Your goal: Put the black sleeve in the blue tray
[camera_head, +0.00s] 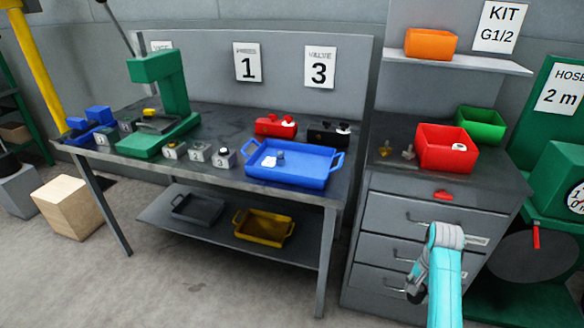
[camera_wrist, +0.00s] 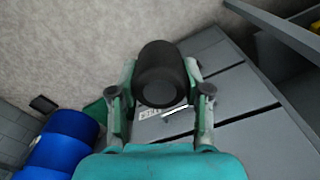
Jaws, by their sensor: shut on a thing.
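The black sleeve (camera_wrist: 163,72) is a short dark cylinder between the two fingers of my gripper (camera_wrist: 161,80) in the wrist view. My gripper is shut on it. In the head view my gripper (camera_head: 418,290) is low in front of the grey drawer cabinet, with a small dark part showing at its end. The blue tray (camera_head: 290,178) sits on the workbench, up and left of my gripper and well apart from it. A small grey fitting and a white label are in the tray.
The grey drawer cabinet (camera_head: 430,223) stands behind my gripper, with a red bin (camera_head: 432,158) on top. A red box (camera_head: 275,126) and a black box (camera_head: 327,134) stand behind the tray. A yellow tray (camera_head: 262,227) lies on the lower shelf. Open floor lies in front.

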